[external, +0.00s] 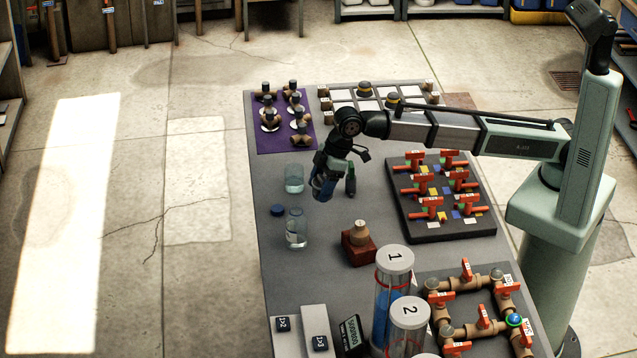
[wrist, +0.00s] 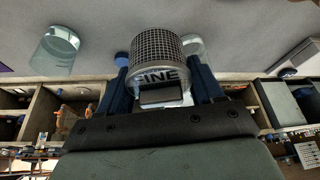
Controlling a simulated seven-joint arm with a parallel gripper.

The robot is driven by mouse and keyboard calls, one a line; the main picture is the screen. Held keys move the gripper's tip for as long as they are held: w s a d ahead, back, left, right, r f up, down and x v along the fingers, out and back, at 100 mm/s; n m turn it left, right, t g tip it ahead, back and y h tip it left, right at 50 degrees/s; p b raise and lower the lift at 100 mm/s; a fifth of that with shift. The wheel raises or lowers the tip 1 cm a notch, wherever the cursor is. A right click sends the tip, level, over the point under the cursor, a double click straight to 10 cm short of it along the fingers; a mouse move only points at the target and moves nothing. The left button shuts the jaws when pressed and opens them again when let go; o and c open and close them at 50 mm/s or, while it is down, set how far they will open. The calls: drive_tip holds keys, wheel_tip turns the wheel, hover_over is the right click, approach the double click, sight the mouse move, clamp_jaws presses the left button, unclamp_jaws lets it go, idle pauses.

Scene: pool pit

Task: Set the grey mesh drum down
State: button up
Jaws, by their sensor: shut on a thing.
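The grey mesh drum (wrist: 157,47), marked FINE, is between the two blue fingers of my gripper (wrist: 157,62) in the wrist view. My gripper is shut on it. In the external view my gripper (external: 336,184) hangs over the middle of the grey table (external: 320,285), to the right of the glass jars. The drum is hard to make out there, and I cannot tell its exact height above the table.
An open glass jar (external: 294,179), a second glass jar (external: 296,229) and a blue cap (external: 277,210) stand to the left. A red block with a tan knob (external: 359,247) is nearer the camera. A dark valve board (external: 442,196) is to the right.

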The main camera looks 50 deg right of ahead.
drive_tip(key=shift+s+a+n, duration=0.45)
drive_tip(key=shift+s+a, duration=2)
drive_tip(key=shift+a, duration=2.9)
drive_tip(key=shift+s+a+n, duration=0.45)
drive_tip(key=shift+s+a, duration=1.95)
drive_tip(key=shift+a, duration=2.9)
drive_tip(key=shift+f, duration=4.8)
drive_tip(key=shift+f, duration=0.15)
drive_tip(key=o, duration=1)
drive_tip(key=shift+o, duration=0.2)
drive_tip(key=v, duration=1.2)
drive_tip(key=shift+w+d, duration=0.2)
drive_tip(key=shift+w, duration=0.1)
